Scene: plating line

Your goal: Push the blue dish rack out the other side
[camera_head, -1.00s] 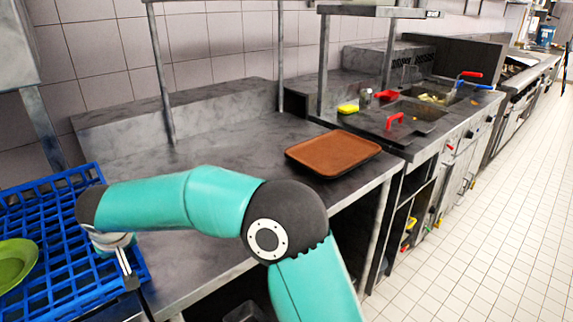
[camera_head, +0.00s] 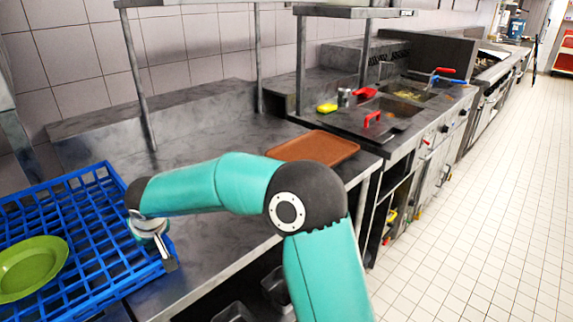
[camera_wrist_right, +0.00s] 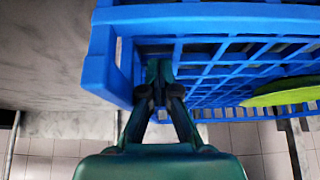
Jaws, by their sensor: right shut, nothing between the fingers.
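The blue dish rack (camera_head: 118,285) is at the lower left of the head view, on the grey metal counter, cut off by the picture's left edge. A green plate (camera_head: 30,266) lies in it. My right gripper (camera_head: 168,262) is shut and empty at the rack's right end, by its near corner. In the right wrist view the shut fingers (camera_wrist_right: 158,72) reach in at the rack (camera_wrist_right: 205,14) beside its corner; whether they touch it I cannot tell. The plate's edge (camera_wrist_right: 285,93) shows there too. My left gripper is out of view.
The counter (camera_head: 205,255) is bare just right of the rack. A brown tray (camera_head: 318,147) lies farther along it. Thin metal posts (camera_head: 139,85) hold a shelf above. Beyond are fryers with red handles (camera_head: 372,119). Tiled floor (camera_head: 450,270) is clear at right.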

